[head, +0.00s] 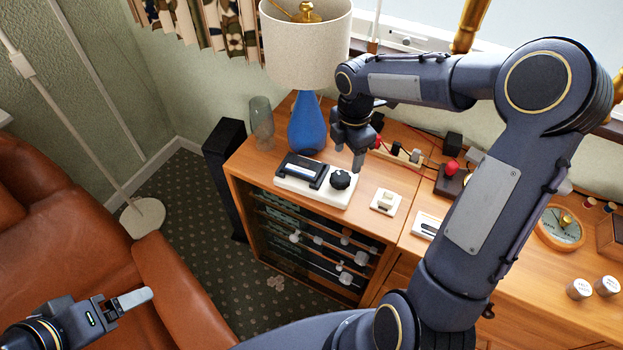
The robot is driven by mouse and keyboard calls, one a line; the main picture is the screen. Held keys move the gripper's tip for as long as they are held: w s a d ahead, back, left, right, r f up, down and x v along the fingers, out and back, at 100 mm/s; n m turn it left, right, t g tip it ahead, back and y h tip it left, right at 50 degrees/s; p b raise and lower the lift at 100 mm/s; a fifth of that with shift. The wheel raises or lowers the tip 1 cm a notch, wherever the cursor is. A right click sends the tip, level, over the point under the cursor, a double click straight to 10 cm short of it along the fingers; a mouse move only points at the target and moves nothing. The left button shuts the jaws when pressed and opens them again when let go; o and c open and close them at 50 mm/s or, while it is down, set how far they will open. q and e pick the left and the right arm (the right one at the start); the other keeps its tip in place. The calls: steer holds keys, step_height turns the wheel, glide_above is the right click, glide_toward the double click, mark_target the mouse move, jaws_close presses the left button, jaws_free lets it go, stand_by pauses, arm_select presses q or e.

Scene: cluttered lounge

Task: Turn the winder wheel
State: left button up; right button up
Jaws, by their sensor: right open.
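A white-based device (314,193) lies on the wooden cabinet, with a black cassette-like block (302,170) on its left part. A black knobbed wheel (340,179), which looks like the winder wheel, sits on its right part. My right gripper (348,153) is open and empty, pointing down just above and behind the wheel, apart from it as far as I can tell. My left gripper (128,300) is at the lower left, in front of the leather sofa and far from the device. Its finger opening is unclear.
A lamp with a blue base (307,127) and a smoky glass vase (261,122) stand behind the device. A small white switch (385,201) lies to its right. A red-knobbed box (451,177) and a round dial (560,227) are farther right.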

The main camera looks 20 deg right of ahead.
mark_target(341, 177)
steer(key=shift+w+a+f+n, duration=0.25)
steer(key=shift+w+f+n, duration=0.25)
steer(key=shift+f, duration=0.35)
step_height(341, 177, down, 7)
steer(key=shift+f, duration=0.15)
steer(key=c, duration=0.7)
